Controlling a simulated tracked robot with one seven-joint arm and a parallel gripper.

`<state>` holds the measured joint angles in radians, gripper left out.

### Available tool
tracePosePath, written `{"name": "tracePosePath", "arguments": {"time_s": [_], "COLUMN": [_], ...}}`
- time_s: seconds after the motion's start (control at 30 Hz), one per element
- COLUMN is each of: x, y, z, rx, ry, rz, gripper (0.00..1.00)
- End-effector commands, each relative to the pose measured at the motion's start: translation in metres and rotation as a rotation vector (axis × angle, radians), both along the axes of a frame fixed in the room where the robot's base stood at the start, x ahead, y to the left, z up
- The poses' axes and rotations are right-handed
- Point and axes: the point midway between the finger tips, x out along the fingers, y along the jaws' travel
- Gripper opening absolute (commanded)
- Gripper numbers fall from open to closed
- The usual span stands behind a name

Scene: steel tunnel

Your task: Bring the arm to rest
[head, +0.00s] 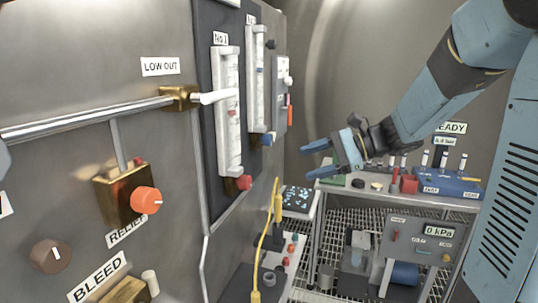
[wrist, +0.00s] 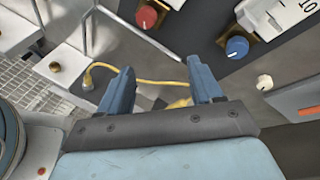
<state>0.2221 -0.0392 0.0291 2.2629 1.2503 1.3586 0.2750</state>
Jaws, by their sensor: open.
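My arm comes in from the upper right of the head view, in blue and dark grey. My gripper (head: 318,158) is held in the air in front of the wall panel's right end, with its blue fingers pointing left. In the wrist view my gripper (wrist: 160,82) shows two blue fingers spread apart with nothing between them. A yellow cable (wrist: 140,82) passes behind the fingers, apart from them as far as I can tell.
The left wall holds two flowmeters (head: 229,110), a pipe (head: 85,122) and an orange relief knob (head: 146,200). A bench with a blue rack (head: 440,186) stands below my arm. A pressure unit (head: 425,238) sits lower right. The yellow cable (head: 266,238) hangs beside the wall.

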Motion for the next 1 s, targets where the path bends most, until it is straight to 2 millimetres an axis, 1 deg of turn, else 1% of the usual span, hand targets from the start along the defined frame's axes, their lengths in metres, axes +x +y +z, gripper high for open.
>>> {"name": "tracePosePath", "arguments": {"time_s": [0.03, 0.1, 0.23, 0.37, 0.5, 0.7, 0.8, 1.0], "x": [-0.016, -0.037, -0.072, -0.103, -0.132, -0.164, -0.176, -0.191], "y": [0.003, 0.003, -0.002, -0.013, -0.031, -0.062, -0.078, -0.102], "z": [0.000, -0.004, -0.012, -0.018, -0.023, -0.024, -0.022, -0.015], "rx": [-0.067, -0.165, -0.346, -0.527, -0.720, -0.995, -1.125, -1.319], "ry": [-0.035, -0.081, -0.176, -0.278, -0.394, -0.572, -0.661, -0.790], "rz": [0.033, 0.082, 0.171, 0.257, 0.347, 0.471, 0.528, 0.613], "gripper": [0.65, 0.65, 0.65, 0.65, 0.65, 0.65, 0.65, 0.65]}}
